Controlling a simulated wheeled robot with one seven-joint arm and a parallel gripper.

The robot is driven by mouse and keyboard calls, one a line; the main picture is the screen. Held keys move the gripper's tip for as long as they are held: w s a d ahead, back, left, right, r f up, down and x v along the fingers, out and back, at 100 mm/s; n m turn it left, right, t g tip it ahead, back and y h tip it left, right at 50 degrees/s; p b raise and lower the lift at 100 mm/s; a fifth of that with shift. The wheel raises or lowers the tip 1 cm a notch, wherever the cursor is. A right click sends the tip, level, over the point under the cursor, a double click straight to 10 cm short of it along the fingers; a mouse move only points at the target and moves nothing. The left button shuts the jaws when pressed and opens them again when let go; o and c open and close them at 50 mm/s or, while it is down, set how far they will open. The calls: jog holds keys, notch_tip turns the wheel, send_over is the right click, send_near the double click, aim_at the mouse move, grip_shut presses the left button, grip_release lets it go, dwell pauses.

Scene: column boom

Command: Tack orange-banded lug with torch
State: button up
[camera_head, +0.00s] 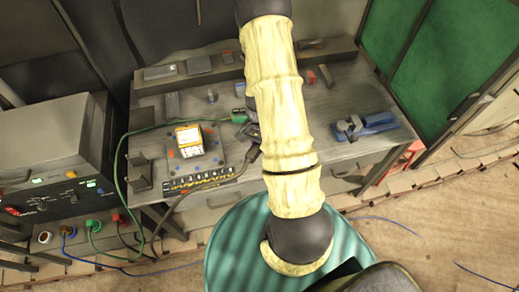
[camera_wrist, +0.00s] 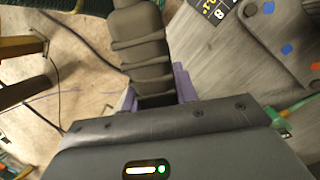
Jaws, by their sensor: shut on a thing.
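In the wrist view my gripper (camera_wrist: 158,92) is shut with its purple fingers on either side of a dark ribbed handle, which I take for the torch (camera_wrist: 140,45). In the head view my arm hides most of the gripper. The dark torch (camera_head: 253,150) shows just left of the arm, over the bench, right of the fixture plate (camera_head: 212,165). The plate carries coloured dots and a white and orange-yellow block (camera_head: 189,141). The plate's corner with blue and red dots also shows at upper right in the wrist view (camera_wrist: 298,30). I cannot pick out the orange-banded lug for certain.
A numbered strip (camera_head: 199,181) lies along the plate's front edge. A green clamp (camera_head: 239,117) with a green cable sits behind the plate. A blue vise (camera_head: 366,126) stands at the bench's right. A grey power unit (camera_head: 50,140) stands left. Cables cross the floor.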

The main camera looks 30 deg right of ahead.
aim_at(256, 148)
jog(key=shift+w+d+f+b, duration=0.1)
jog(key=shift+f+b, duration=0.3)
jog(key=shift+f, duration=0.15)
jog(key=shift+r, duration=0.1)
dwell(2.2)
jog(key=shift+s+a+r+p, duration=0.1)
jog(key=shift+a+r+p, duration=0.15)
jog(key=shift+r+p, duration=1.05)
jog(key=shift+s+a+r+p, duration=0.1)
jog(key=shift+a+r+p, duration=0.15)
jog(key=shift+r+p, duration=1.05)
jog(key=shift+a+r+p, duration=0.25)
jog(key=shift+r+p, duration=0.5)
jog(key=shift+r, duration=1)
jog(key=shift+f, duration=0.1)
